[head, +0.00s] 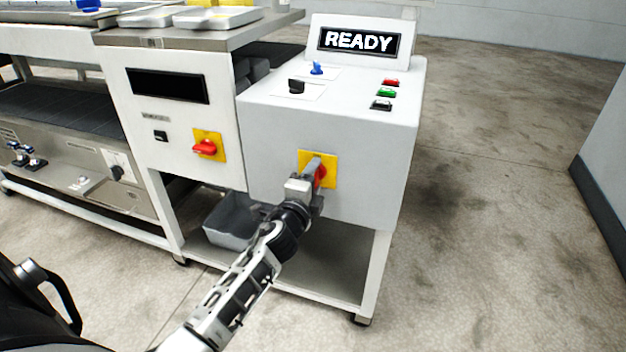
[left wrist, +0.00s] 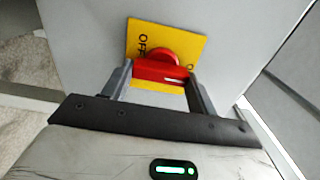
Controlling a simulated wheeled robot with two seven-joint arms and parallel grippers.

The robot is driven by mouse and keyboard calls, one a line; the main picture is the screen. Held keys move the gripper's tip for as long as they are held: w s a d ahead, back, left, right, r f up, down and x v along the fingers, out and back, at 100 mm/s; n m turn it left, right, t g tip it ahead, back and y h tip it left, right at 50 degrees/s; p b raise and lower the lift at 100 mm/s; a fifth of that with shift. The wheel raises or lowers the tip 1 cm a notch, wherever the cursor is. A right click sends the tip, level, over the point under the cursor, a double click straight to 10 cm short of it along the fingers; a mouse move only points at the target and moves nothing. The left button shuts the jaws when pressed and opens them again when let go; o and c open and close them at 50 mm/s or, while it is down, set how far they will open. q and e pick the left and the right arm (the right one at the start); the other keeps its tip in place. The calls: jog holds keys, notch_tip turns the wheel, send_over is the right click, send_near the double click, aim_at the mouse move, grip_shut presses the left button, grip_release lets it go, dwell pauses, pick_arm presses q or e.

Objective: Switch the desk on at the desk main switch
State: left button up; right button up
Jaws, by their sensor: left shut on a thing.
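The desk main switch is a red rotary handle (left wrist: 162,68) on a yellow plate (head: 332,170), on the front of the white desk (head: 262,145). My left gripper (head: 314,176) is at this switch and partly covers it in the head view. In the left wrist view the gripper (left wrist: 160,75) is shut on the red handle, one finger at each end of its bar. "OFF" shows on the plate left of the handle; the lettering at right is mostly hidden. The desk's display (head: 360,41) is lit and reads "READY". My right gripper is not in view.
A second red switch (head: 205,147) on a yellow plate sits on the machine cabinet to the left. Red, green and black buttons (head: 386,93) and two knobs are on the desk top. A grey bin (head: 232,222) stands below. The floor at right is clear.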

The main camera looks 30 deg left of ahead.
pick_arm(q)
jog(key=o, duration=1)
jog(key=v, duration=1.6)
jog(key=shift+d, duration=0.1)
